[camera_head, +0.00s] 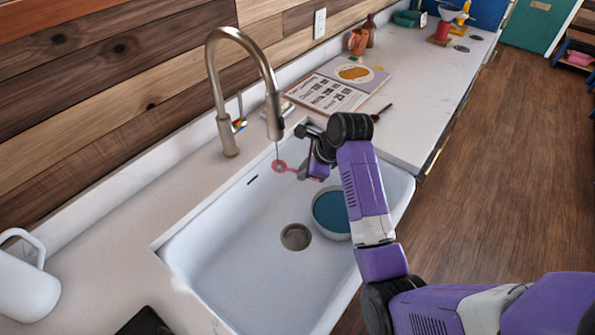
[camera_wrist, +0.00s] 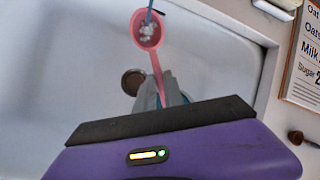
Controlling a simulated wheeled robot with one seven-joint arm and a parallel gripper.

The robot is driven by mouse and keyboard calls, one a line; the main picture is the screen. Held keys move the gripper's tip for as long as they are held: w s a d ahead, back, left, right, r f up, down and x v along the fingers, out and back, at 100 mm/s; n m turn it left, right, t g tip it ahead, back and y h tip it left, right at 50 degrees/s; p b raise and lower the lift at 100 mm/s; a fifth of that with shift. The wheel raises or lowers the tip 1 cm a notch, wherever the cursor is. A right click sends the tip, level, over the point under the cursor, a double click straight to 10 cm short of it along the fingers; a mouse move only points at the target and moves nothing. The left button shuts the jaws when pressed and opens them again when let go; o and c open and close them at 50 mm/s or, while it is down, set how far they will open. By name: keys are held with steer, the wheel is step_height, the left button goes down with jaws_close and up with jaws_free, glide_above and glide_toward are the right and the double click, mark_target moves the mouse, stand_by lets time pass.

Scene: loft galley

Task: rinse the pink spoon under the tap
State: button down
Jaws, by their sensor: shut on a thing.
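The pink spoon (camera_head: 281,166) is held over the white sink (camera_head: 215,245), its bowl below the spout of the tap (camera_head: 272,110). A thin stream runs from the spout to the spoon's bowl. In the wrist view the pink spoon (camera_wrist: 147,32) has whitish splashing water in its bowl, and the blue stream meets it from above. My gripper (camera_head: 312,165) is shut on the spoon's handle; it also shows in the wrist view (camera_wrist: 160,98). The fingertips are partly hidden in the head view by the wrist.
A bowl with blue inside (camera_head: 330,212) sits in the sink, partly behind my arm, near the drain (camera_head: 296,237). An open book (camera_head: 338,88) and a dark-headed utensil (camera_head: 382,112) lie on the counter right of the tap. A white mug (camera_head: 25,280) stands at left.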

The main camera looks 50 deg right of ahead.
steer(key=shift+d, duration=0.15)
steer(key=shift+d, duration=0.4)
steer(key=s, duration=0.8)
steer(key=shift+a, duration=0.15)
stand_by(0.4)
stand_by(1.2)
steer(key=s+r, duration=0.4)
steer(key=s, duration=0.1)
stand_by(0.4)
